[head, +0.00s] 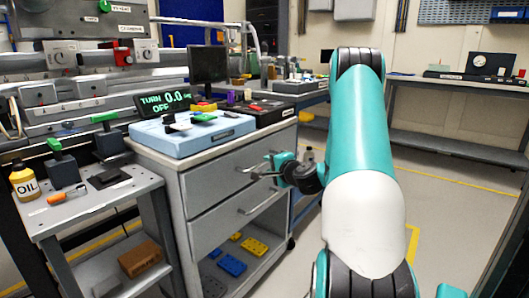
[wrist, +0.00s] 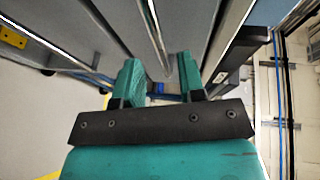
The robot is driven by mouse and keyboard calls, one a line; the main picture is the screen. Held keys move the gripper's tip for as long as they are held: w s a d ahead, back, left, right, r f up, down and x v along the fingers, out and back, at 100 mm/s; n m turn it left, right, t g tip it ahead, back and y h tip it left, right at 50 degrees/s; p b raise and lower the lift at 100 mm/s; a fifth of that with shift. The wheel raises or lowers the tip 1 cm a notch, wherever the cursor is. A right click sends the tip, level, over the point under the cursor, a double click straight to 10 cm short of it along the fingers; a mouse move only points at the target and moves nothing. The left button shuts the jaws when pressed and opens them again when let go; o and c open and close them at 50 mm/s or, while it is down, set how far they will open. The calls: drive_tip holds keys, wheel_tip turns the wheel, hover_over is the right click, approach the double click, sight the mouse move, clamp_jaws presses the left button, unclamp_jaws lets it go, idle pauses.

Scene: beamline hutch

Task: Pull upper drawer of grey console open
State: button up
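The grey console (head: 172,174) stands left of centre in the head view, with two drawer fronts above an open shelf. Its upper drawer (head: 208,187) looks flush with the body. The upper drawer's bar handle (head: 246,168) is partly hidden by my gripper (head: 268,168), which is at the drawer front. In the wrist view my gripper (wrist: 160,68) has its two teal fingers apart. A thin metal bar (wrist: 154,30), seemingly a handle, runs down toward the gap between them. I cannot tell whether either finger touches it.
The lower drawer's handle (head: 260,203) sticks out just below my gripper. A blue case (head: 190,136) with a display and a monitor (head: 208,64) are on top of the console. A grey cart (head: 100,200) stands at left. Floor (head: 440,195) is free at right.

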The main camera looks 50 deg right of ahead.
sight(265, 162)
drive_tip(key=p+x, duration=0.2)
drive_tip(key=x, duration=0.2)
drive_tip(key=shift+w+d, duration=0.1)
drive_tip(key=shift+w, duration=0.2)
drive_tip(key=shift+f, duration=0.1)
drive_tip(key=shift+c, duration=0.3)
clamp_jaws()
